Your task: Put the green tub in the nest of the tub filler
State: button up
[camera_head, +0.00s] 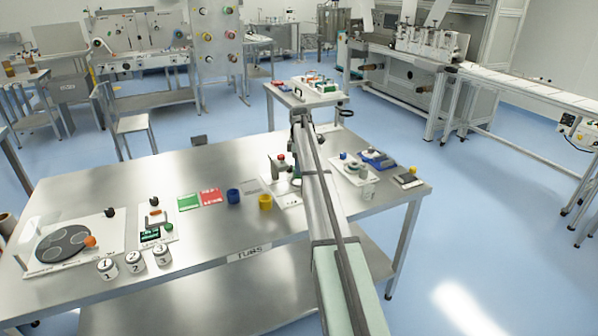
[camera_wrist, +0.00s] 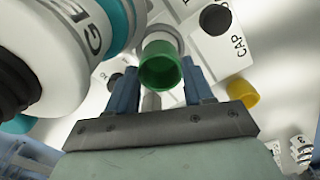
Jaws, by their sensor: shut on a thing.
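The green tub (camera_wrist: 160,72) sits between the two blue fingers of my gripper (camera_wrist: 159,78) in the wrist view, and the gripper is shut on it. A pale grey ring (camera_wrist: 162,34) shows just beyond the tub, over a white plate; I cannot tell whether the tub touches or sits in it. In the head view my arm hides the tub and fingers. The tub filler (camera_head: 279,168), with a red-topped part, stands partly hidden beside my arm. A large white and teal cylinder (camera_wrist: 75,35) with lettering is close on the left in the wrist view.
A yellow tub (camera_head: 265,202) and a blue tub (camera_head: 233,196) stand left of my arm. A black knob (camera_wrist: 214,20) is near the CAP label. Numbered white jars (camera_head: 134,262) stand front left.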

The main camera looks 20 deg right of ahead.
jog(key=shift+f, duration=1.35)
jog(key=shift+f, duration=0.1)
jog(key=o, duration=1)
jog(key=shift+c, duration=0.2)
notch_tip(320, 180, up, 12)
